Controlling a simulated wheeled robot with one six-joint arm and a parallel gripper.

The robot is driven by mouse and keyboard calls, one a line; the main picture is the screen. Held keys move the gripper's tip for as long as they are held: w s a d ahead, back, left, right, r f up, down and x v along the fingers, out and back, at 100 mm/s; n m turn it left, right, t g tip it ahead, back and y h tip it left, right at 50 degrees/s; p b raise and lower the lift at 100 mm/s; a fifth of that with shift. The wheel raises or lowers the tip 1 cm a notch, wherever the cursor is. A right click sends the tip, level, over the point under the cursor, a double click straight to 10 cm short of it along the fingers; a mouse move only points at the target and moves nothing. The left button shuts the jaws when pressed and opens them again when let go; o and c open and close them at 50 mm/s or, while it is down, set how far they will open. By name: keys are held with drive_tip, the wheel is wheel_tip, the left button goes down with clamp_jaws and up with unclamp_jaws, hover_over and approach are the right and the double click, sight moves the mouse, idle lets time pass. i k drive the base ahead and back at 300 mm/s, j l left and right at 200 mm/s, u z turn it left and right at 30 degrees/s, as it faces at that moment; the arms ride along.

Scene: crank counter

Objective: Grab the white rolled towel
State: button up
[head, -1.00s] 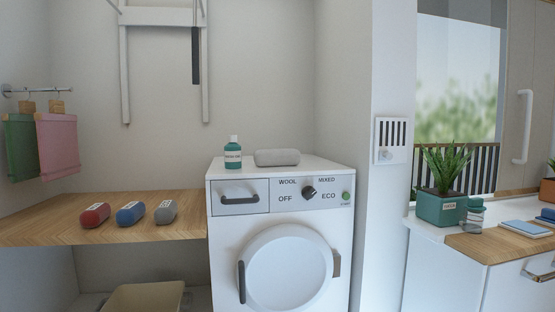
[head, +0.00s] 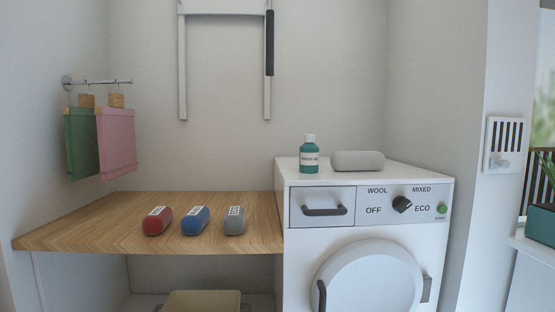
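A light grey-white rolled towel (head: 358,161) lies on top of the white washing machine (head: 365,216), toward the back. It lies on its side, its length running left to right. A teal bottle with a white label (head: 309,154) stands upright just left of it, with a small gap between them. My gripper is not in view. Nothing hides the towel.
On the wooden counter (head: 120,222) lie a red roll (head: 158,220), a blue roll (head: 195,220) and a grey roll (head: 235,220). Green (head: 82,142) and pink (head: 117,138) cloths hang at the left. A folded rack (head: 223,8) hangs above. A wall juts forward at the right.

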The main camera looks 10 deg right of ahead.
sight(340, 161)
drive_tip(key=i+j+u, duration=0.25)
drive_tip(key=u, duration=0.2)
drive_tip(key=i+j+u, duration=0.15)
drive_tip(key=i+u, duration=0.3)
drive_tip(key=i+z, duration=0.1)
drive_tip(key=i, duration=0.3)
drive_tip(key=i+j+z, duration=0.15)
drive_tip(key=i, duration=0.2)
